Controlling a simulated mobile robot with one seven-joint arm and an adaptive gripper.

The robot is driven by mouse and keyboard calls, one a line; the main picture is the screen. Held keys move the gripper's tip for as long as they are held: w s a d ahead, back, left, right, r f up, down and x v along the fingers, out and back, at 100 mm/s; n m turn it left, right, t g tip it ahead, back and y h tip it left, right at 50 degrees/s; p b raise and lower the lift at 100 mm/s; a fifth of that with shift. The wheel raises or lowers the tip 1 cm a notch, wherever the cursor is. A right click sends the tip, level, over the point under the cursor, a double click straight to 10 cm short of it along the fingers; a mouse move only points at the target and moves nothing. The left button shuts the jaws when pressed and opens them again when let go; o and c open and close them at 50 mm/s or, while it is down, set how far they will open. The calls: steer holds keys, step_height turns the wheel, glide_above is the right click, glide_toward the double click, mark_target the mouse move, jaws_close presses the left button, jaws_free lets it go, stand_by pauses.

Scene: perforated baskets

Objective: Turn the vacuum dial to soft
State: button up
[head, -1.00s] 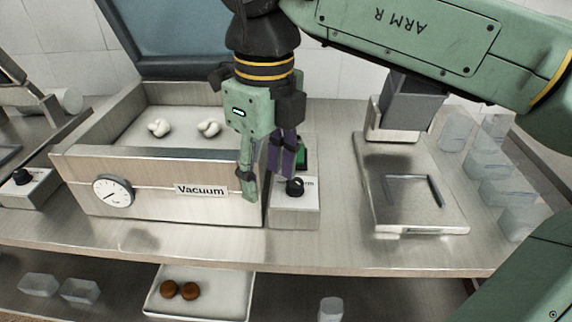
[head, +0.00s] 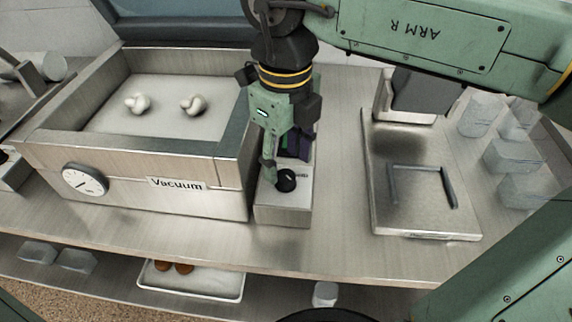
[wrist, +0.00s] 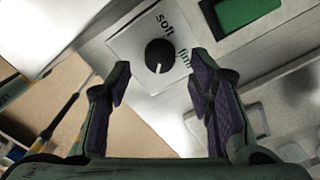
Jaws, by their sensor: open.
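The vacuum dial is a black round knob (head: 286,180) on a small metal box (head: 284,212) at the right side of the vacuum machine (head: 130,178). In the wrist view the knob (wrist: 159,56) has a white pointer mark, aimed toward the bottom of the picture. The word "soft" is printed beside it, and a second, partly hidden word starts with "fi". My gripper (head: 279,176) is over the box, close to the knob. In the wrist view its fingers (wrist: 160,88) are open, one on each side of the knob and apart from it.
Two white lumps (head: 192,105) lie in the open vacuum chamber. A green part (wrist: 246,10) sits behind the knob on the box. A flat metal plate machine (head: 420,232) stands to the right, with clear containers (head: 514,156) beyond. A tray (head: 190,283) is on the shelf below.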

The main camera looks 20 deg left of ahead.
mark_target(285, 175)
steer(key=shift+f, duration=1.9)
steer(key=shift+c, duration=0.5)
jaws_close()
